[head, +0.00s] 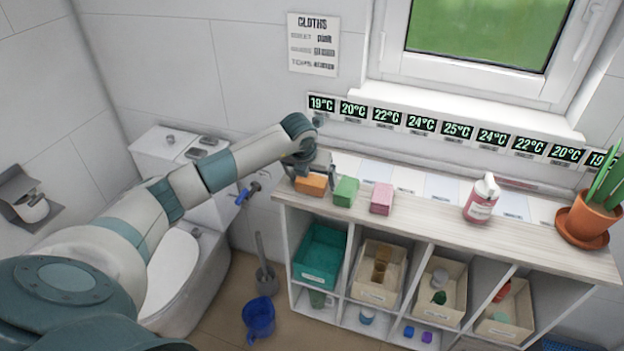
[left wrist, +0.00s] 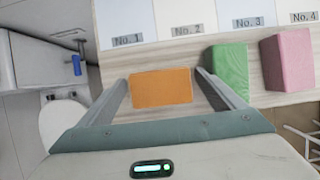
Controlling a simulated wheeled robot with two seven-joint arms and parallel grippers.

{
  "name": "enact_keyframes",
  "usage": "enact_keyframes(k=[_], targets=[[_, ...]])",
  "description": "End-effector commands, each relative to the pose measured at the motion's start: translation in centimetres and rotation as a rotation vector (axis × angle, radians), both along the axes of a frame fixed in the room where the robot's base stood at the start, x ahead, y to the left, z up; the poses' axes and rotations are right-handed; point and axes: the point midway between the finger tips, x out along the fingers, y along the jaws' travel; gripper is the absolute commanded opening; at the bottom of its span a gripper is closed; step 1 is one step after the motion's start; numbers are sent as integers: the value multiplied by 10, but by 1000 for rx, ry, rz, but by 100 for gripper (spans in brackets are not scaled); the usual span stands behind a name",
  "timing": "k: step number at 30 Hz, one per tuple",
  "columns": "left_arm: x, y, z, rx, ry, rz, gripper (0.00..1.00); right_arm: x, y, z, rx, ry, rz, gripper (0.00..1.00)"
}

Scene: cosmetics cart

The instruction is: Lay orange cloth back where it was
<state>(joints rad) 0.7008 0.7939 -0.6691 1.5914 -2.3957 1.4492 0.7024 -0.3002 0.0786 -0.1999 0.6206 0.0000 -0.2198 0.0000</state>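The orange cloth (head: 310,185) is a folded block on the shelf top near its left end, beside the green cloth (head: 346,190) and the pink cloth (head: 381,198). My left gripper (head: 308,174) is right over the orange cloth, pointing down. In the left wrist view the orange cloth (left wrist: 162,88) lies between the two spread fingers (left wrist: 162,77), with a narrow gap on each side. The card No. 1 (left wrist: 126,38) and the card No. 2 (left wrist: 184,28) lie behind it. My right gripper is not in view.
A pink pump bottle (head: 481,200) and a potted plant (head: 588,219) stand further right on the shelf top. A wall notice headed CLOTHS (head: 313,45) and a row of temperature displays (head: 422,124) are behind. Bins fill the compartments below.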

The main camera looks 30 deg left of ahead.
Motion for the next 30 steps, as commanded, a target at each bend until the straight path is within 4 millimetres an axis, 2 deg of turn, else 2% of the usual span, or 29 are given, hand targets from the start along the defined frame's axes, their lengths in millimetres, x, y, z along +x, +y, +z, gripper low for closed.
enact_keyframes(k=[8,14,30], targets=[[0,0,2,0,0,0,88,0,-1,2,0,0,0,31],[-4,-1,13,0,-3,-1,88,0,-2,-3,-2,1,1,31],[-37,-8,95,1,-3,0,88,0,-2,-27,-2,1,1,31]])
